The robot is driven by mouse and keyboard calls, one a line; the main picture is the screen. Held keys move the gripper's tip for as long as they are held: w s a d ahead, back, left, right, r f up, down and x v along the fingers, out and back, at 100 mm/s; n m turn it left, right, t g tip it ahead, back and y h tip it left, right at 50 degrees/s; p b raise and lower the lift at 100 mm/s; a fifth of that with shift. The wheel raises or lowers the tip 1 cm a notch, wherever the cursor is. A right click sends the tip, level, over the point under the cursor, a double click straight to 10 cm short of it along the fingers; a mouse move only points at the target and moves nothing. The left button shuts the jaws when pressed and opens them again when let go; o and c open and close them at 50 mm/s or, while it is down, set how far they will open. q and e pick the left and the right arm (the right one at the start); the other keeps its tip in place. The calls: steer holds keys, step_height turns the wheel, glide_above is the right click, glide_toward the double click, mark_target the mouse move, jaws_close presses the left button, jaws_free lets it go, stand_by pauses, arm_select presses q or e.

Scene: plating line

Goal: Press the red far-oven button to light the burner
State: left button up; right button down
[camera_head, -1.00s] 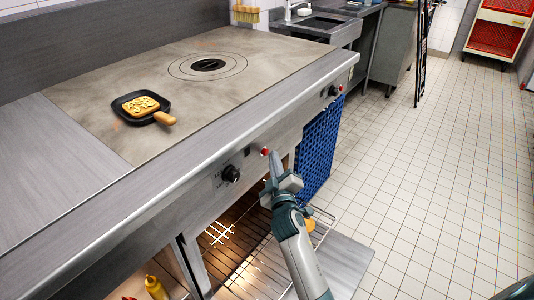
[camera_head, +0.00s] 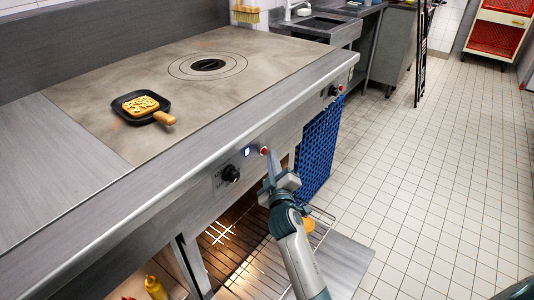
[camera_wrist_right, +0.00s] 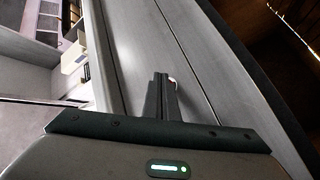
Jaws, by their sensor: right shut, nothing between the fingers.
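A red button (camera_head: 264,151) sits on the stove's front panel beside a black knob (camera_head: 231,173). A small indicator (camera_head: 247,152) between them glows bluish white. My right gripper (camera_head: 269,158) is shut and empty, its tips at the red button; whether they still touch it I cannot tell. In the right wrist view the closed fingers (camera_wrist_right: 162,98) point at the metal panel, with a small pale spot by the tips. A second red button (camera_head: 340,87) with a dark knob is farther along the panel, away from my gripper. My left gripper is not in view.
A black pan (camera_head: 126,114) with a slice of food stands on the griddle top (camera_head: 210,110). Below is an open, lit oven with a wire rack (camera_head: 245,262). A blue perforated panel (camera_head: 320,147) hangs right of my gripper. The tiled floor (camera_head: 450,180) is clear.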

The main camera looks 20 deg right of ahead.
stand_by(0.7)
steer(key=shift+s+d+p, duration=0.4)
steer(key=shift+s, duration=0.25)
steer(key=s+d, duration=0.1)
steer(key=s+p, duration=0.1)
steer(key=s, duration=0.1)
steer(key=s+d+p, duration=0.1)
steer(key=shift+s+d, duration=0.2)
steer(key=shift+d, duration=0.1)
stand_by(0.9)
